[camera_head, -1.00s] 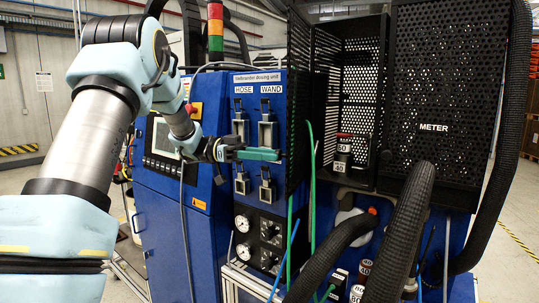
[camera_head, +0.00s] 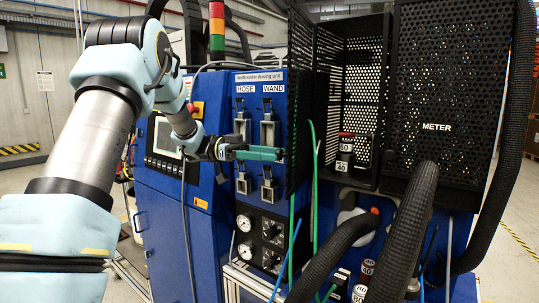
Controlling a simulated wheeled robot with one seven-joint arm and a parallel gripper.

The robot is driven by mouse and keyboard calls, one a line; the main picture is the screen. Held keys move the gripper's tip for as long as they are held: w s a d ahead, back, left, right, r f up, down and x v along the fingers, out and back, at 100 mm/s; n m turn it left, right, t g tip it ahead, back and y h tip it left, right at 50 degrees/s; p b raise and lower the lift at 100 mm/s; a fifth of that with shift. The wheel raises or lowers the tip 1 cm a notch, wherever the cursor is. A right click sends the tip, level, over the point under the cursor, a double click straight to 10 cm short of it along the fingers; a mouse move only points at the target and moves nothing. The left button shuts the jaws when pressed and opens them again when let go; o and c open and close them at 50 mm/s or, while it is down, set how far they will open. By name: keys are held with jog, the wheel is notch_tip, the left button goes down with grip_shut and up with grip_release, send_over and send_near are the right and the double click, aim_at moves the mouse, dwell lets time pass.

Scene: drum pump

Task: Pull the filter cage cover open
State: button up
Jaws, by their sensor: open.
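A black perforated mesh panel (camera_head: 300,100), seen at a steep angle, stands out at the left side of the filter cage (camera_head: 358,90); it looks like the cage cover, swung partly or wholly outward. The cage front beside it shows open, with labelled black-and-white cylinders (camera_head: 344,158) at its bottom. My gripper (camera_head: 283,154) reaches in from the left with teal fingers, its tips right by the panel's lower left edge. It is open; I cannot tell whether it touches the panel.
A blue cabinet with HOSE and WAND holders (camera_head: 268,135) stands behind my gripper. A closed mesh cover marked METER (camera_head: 436,100) is at right. Thick black hoses (camera_head: 405,240) rise in front, and thin green tubes (camera_head: 315,190) hang below the panel.

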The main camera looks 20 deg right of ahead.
jog(key=shift+w, duration=0.1)
jog(key=b+v, duration=0.3)
jog(key=v, duration=0.7)
jog(key=shift+w+a, duration=0.2)
jog(key=shift+a, duration=0.05)
